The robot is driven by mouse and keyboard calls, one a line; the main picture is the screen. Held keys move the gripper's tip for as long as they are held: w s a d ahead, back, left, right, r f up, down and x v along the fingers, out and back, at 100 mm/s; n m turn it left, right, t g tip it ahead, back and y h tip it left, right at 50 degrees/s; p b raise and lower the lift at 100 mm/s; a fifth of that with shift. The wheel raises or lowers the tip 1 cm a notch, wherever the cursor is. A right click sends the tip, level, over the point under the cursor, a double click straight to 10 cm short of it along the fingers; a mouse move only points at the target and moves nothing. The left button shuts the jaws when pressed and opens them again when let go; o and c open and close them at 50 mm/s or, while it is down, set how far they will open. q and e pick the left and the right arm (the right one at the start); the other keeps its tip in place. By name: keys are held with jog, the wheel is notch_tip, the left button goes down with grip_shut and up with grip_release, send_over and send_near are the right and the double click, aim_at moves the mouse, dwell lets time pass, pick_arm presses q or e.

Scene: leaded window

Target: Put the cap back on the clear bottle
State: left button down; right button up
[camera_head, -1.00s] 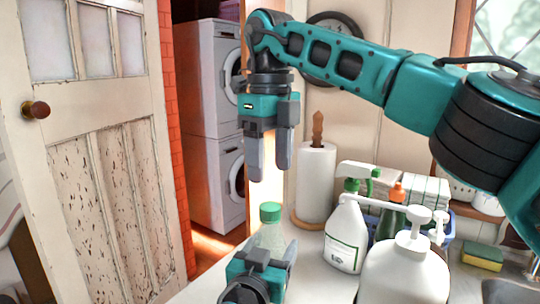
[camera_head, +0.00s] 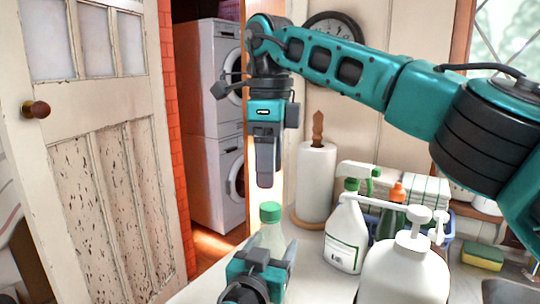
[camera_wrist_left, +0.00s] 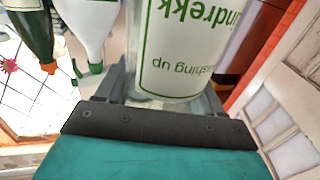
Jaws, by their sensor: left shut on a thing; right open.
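The clear bottle (camera_head: 268,240) stands upright on the counter, with the green cap (camera_head: 270,212) on its top; I cannot tell whether the cap is screwed down. My left gripper (camera_head: 278,258) is shut around the bottle's lower body. In the left wrist view the bottle (camera_wrist_left: 185,50) is between the fingers, its green-lettered label upside down and its top out of view. My right gripper (camera_head: 266,180) points down just above the cap, open and empty, apart from it. Its fingers show nearly one behind the other, so the gap is hidden.
A white spray bottle (camera_head: 345,238) and a large white pump bottle (camera_head: 403,275) stand close on the right. A paper towel roll (camera_head: 316,182) stands behind. A panelled door (camera_head: 100,150) is at the left. A sponge (camera_head: 482,257) lies far right.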

aim_at(270, 206)
notch_tip(270, 206, down, 7)
jog(key=shift+r, duration=0.1)
dwell(0.4)
jog(key=c, duration=1.1)
jog(key=o, duration=1.3)
jog(key=shift+c, duration=0.2)
jog(key=shift+r, duration=0.1)
notch_tip(270, 206, up, 12)
